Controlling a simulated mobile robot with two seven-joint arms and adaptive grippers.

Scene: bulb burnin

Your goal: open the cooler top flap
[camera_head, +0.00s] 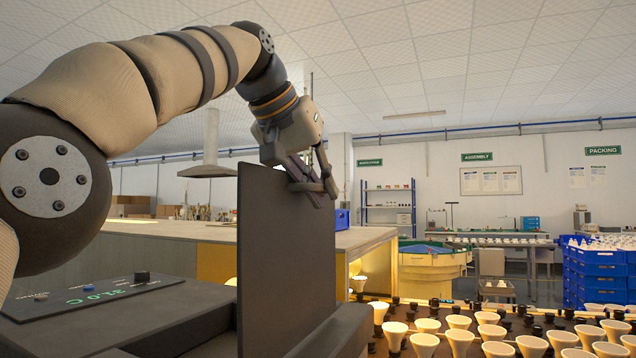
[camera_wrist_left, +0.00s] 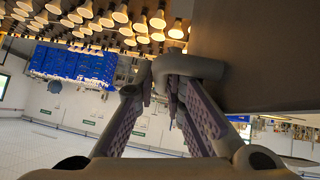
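The cooler's top flap (camera_head: 286,262) is a dark flat panel standing nearly upright above the cooler body in the head view. It also fills the upper right of the left wrist view (camera_wrist_left: 262,48). My left gripper (camera_head: 322,188) is at the flap's upper right edge. In the left wrist view the gripper (camera_wrist_left: 160,88) shows a narrow gap between its fingertips, with nothing seen held there. The flap lies beside the right-hand finger, close to it; I cannot tell whether they touch. My right gripper is not in view.
The cooler's control panel (camera_head: 88,296) has a green readout and knobs at lower left. Several white bulbs (camera_head: 460,340) stand in rows at lower right. A wooden bench (camera_head: 350,239) is behind the flap. Blue crates (camera_head: 596,272) stack at far right.

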